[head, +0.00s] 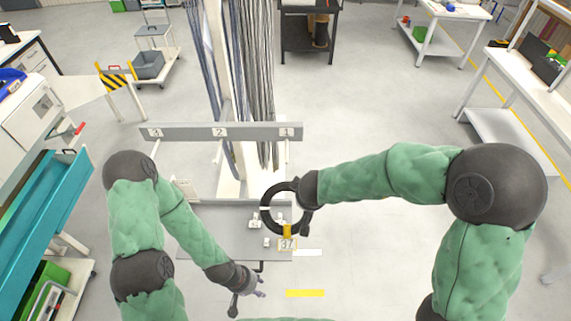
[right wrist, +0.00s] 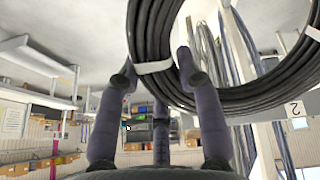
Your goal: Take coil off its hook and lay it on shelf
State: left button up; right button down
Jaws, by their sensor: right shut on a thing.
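The coil (head: 267,220) is a black ring of cable with white ties, held up in the head view in front of the numbered rail. My right gripper (head: 306,208) is shut on its right side. In the right wrist view the coil (right wrist: 240,103) fills the upper right, with a finger of the right gripper (right wrist: 158,68) against it near a white tie. A grey flat shelf (head: 205,238) lies below and left of the coil, partly hidden by my left arm. My left gripper (head: 248,292) is low in the middle, fingers spread, empty, below the shelf's front edge.
A grey rail (head: 180,132) carries labels 3, 2 and 1, with long hanging cables (head: 262,90) behind it. A yellow tag with 37 (head: 287,244) shows below the coil.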

jog(key=shift+g, duration=0.4)
jog(key=shift+s+g, duration=0.45)
jog(key=shift+g, duration=0.8)
jog(key=shift+s+g, duration=0.45)
jog(key=shift+g, duration=0.8)
